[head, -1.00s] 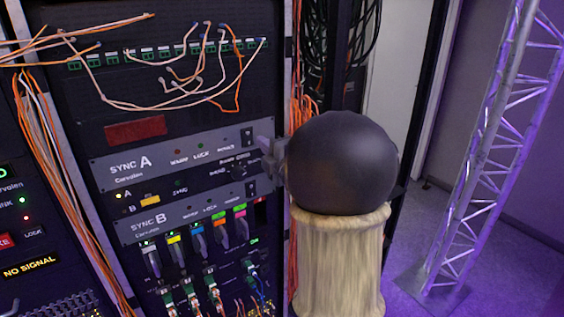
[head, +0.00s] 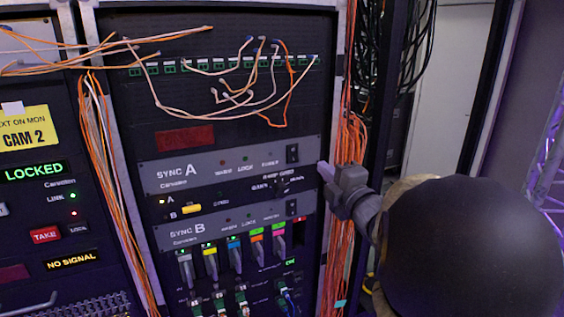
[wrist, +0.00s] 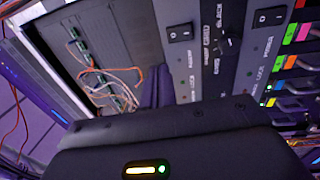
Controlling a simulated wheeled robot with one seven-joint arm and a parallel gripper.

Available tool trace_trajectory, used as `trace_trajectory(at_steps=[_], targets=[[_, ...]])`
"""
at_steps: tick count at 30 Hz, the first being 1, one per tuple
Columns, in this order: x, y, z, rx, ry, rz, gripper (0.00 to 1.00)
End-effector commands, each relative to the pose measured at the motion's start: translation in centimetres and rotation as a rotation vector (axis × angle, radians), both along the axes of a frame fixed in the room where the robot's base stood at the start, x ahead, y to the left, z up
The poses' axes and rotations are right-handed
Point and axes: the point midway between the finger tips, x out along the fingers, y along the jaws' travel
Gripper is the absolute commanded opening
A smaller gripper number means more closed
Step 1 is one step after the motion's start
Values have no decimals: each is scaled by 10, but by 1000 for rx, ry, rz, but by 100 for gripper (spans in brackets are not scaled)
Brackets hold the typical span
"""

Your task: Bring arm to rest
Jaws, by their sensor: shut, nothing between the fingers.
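My gripper (head: 326,172) shows in the head view at the right end of the SYNC A panel (head: 228,166), in front of the rack's right edge. Its fingers are shut with nothing between them. My arm's dark round link fills the lower right of the head view. In the wrist view the dark fingers (wrist: 152,88) point toward the rack, near a black rocker switch (wrist: 180,32) and a round knob (wrist: 228,43). I cannot tell whether the fingertips touch the panel.
The SYNC B panel (head: 190,234) with coloured-tab connectors sits below. Loose cables (head: 215,95) hang from the patch row above. Orange cables (head: 350,140) run down the rack's right side. A lattice truss (head: 545,165) stands at the far right.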

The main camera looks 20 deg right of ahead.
Motion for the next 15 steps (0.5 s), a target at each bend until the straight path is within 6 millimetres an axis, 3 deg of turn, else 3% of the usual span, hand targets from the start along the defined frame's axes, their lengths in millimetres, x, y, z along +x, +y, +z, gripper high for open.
trace_trajectory(at_steps=[8, 11, 15], targets=[[5, 3, -12, 75, 45, -23, 0], [12, 9, -34, 202, 123, -67, 0], [16, 27, -83, 459, 290, -167, 0]])
